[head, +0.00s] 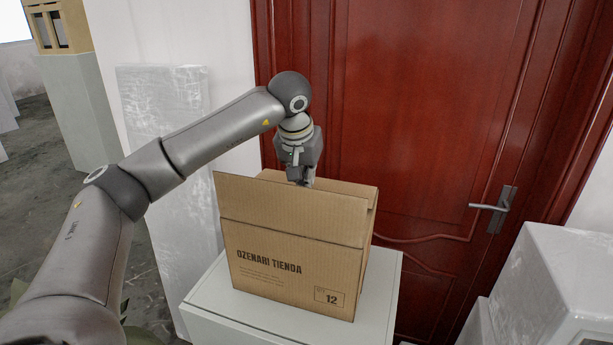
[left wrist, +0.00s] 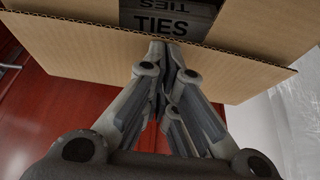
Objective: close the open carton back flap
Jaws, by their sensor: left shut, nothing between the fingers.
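The cardboard carton (head: 290,265) stands on a white pedestal, its printed front towards me. Its front flap (head: 290,208) stands up and hides much of the opening. My left gripper (head: 302,182) points down over the rear part of the carton, its fingertips close to the top and partly hidden by the front flap. In the left wrist view the left gripper (left wrist: 168,48) is shut and empty, its fingertips at or very near a raised cardboard flap (left wrist: 85,52), which looks like the back flap. I cannot tell whether they touch. A dark box marked "TIES" (left wrist: 162,24) shows inside the carton.
The white pedestal (head: 385,290) is only a little wider than the carton. A red door (head: 430,120) with a metal handle (head: 495,208) stands close behind. A white block (head: 550,285) is at the right, and a white wall panel (head: 165,190) at the left.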

